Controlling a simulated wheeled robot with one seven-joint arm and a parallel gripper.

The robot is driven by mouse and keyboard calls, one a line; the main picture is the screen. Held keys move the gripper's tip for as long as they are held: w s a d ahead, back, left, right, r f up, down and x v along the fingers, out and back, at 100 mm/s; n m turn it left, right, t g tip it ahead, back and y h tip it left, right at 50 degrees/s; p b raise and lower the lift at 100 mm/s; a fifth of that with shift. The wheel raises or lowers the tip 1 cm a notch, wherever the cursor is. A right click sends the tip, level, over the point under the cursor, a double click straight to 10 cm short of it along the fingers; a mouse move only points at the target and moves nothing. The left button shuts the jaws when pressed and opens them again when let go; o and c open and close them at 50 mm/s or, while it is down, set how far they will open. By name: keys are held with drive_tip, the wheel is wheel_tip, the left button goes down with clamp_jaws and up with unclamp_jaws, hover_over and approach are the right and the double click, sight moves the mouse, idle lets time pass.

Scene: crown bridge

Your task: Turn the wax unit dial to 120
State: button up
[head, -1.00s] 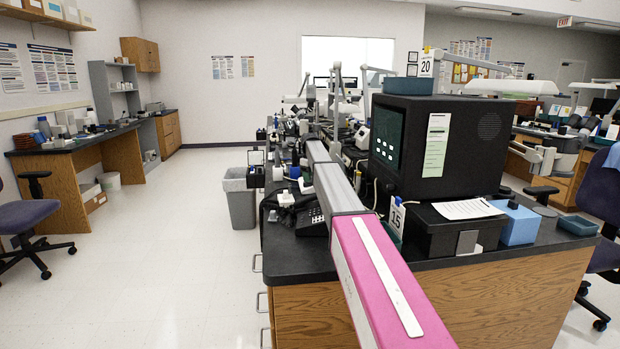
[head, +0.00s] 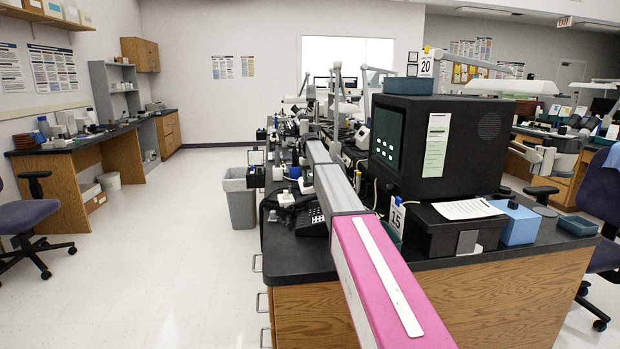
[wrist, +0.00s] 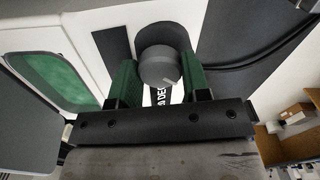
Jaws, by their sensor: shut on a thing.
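The dial (wrist: 160,66) is a dark grey round knob with a small light pointer line on its face, seen in the wrist view on the white front of the wax unit (wrist: 75,32). My gripper (wrist: 160,78) has its two green-padded fingers on either side of the dial and is shut on it. The pointer line sits toward the lower right of the knob's face. In the head view my arm hides the dial and gripper.
A green-framed panel (wrist: 52,80) is left of the dial in the wrist view. In the head view, a black box-shaped device (head: 440,150) stands on the crowded bench right of my arm, with a blue box (head: 519,225) nearby. A grey bin (head: 240,197) stands on the open floor at left.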

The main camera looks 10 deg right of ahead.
sight(310, 177)
drive_tip(key=m, duration=1.1)
drive_tip(key=shift+m, duration=1.9)
drive_tip(key=o, duration=0.9)
drive_tip(key=shift+o, duration=0.2)
wheel_tip(310, 177, up, 11)
drive_tip(key=shift+f, duration=0.15)
